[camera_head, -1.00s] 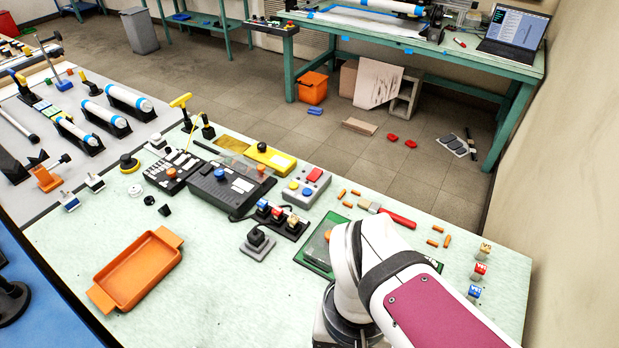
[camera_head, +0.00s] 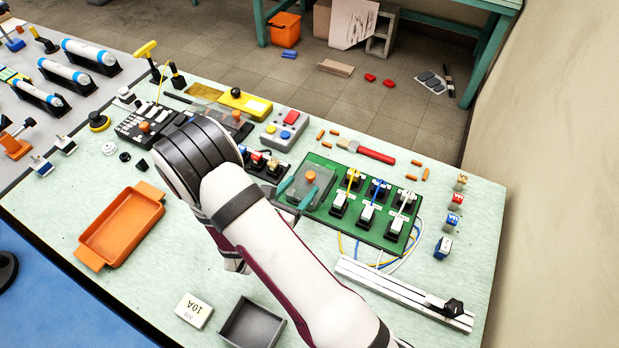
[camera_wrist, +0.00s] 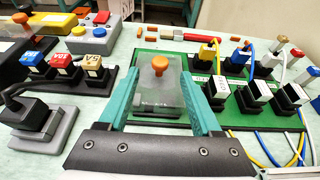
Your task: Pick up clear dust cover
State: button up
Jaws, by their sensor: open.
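The clear dust cover (camera_wrist: 161,98) is a see-through box with an orange knob on top. It sits at the left end of the green board (camera_wrist: 143,63), and a dark part shows through it. In the head view, the cover (camera_head: 311,190) is beside my gripper (camera_head: 297,192). In the wrist view, my gripper (camera_wrist: 158,82) is open, with one teal finger on each side of the cover. I cannot tell whether either finger touches it.
Black switches (camera_head: 367,212) with yellow, blue and white wires stand right of the cover on the board. A block with plugs (camera_wrist: 60,80) stands to the left. A metal rail (camera_head: 405,293), grey tray (camera_head: 252,325) and orange tray (camera_head: 122,226) lie on the bench.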

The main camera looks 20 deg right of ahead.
aim_at(308, 179)
jog(key=x, duration=0.6)
jog(key=shift+d, duration=0.1)
grip_shut()
